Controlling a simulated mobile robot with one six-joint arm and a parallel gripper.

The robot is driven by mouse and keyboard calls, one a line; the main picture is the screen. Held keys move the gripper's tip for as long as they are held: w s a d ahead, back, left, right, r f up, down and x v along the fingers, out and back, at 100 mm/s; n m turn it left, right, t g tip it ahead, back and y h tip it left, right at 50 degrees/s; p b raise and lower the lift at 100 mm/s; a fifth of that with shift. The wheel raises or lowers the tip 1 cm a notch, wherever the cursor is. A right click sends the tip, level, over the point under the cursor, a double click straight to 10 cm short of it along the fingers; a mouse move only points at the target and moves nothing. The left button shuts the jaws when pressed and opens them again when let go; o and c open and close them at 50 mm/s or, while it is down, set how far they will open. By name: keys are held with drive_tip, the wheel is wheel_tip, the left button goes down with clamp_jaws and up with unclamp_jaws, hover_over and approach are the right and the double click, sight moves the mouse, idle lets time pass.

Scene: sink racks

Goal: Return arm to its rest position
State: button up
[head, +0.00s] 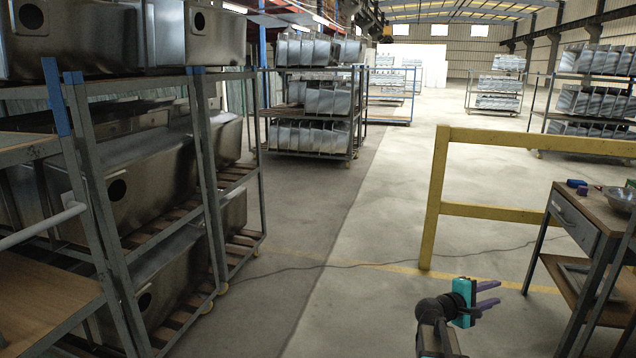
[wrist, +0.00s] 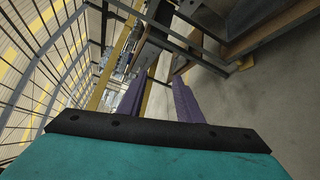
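My gripper (head: 489,295) shows at the lower right of the head view, with a teal body and two purple fingers pointing right. The fingers are apart with nothing between them. In the wrist view my gripper (wrist: 160,98) also shows its two purple fingers with a gap between them. It is over bare floor, left of the wooden workbench (head: 591,214) and in front of the yellow barrier (head: 503,211). It touches nothing that I can see.
A metal rack (head: 110,215) with steel sinks stands at the left. More loaded racks (head: 315,105) stand farther back. A metal bowl (head: 622,197) sits on the workbench. A dark cable (head: 330,265) lies across the floor. The aisle floor (head: 345,225) in the middle is otherwise clear.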

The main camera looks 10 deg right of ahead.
drive_tip(key=s+a+f+g+y+p, duration=0.25)
drive_tip(key=s+a+f, duration=0.25)
drive_tip(key=a+f, duration=0.65)
drive_tip(key=s+a+f+g+y+p, duration=0.1)
drive_tip(key=s+a+f+y+p, duration=0.3)
drive_tip(key=a+f, duration=0.75)
drive_tip(key=s+a+f+m+g+y, duration=0.2)
drive_tip(key=s+a+f, duration=0.3)
drive_tip(key=s, duration=0.4)
drive_tip(key=s+a+f+m+g+y+p, duration=0.1)
drive_tip(key=s+a+f+m+g+y, duration=0.1)
drive_tip(key=s+a+f+y, duration=0.2)
drive_tip(key=s+a+f+m+g+y, duration=0.2)
drive_tip(key=s+a+f, duration=0.5)
drive_tip(key=s+a, duration=0.4)
drive_tip(key=s+y, duration=0.1)
drive_tip(key=s, duration=0.3)
drive_tip(key=shift+a+f+m, duration=0.2)
drive_tip(key=shift+f+m, duration=0.1)
drive_tip(key=shift+m, duration=0.1)
drive_tip(key=shift+s+d+g+y, duration=0.1)
drive_tip(key=shift+g+y, duration=0.15)
